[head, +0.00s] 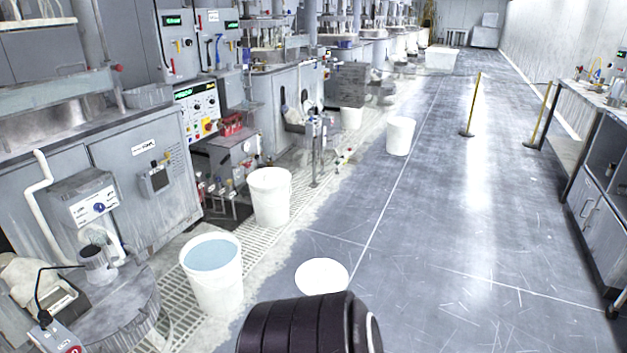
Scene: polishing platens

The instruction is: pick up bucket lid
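A round white bucket lid (321,276) lies flat on the grey floor near the bottom middle of the head view. Its lower edge is partly hidden behind a dark ribbed part of mine at the bottom of the picture. A white bucket (215,285) with bluish liquid stands to the left of the lid, on the floor grating. Neither gripper can be made out in this view.
Another white bucket (270,200) stands behind the filled one, and one more (400,136) stands farther down the aisle. Machines line the left side. Yellow posts (470,105) and a workbench (600,190) stand at the right.

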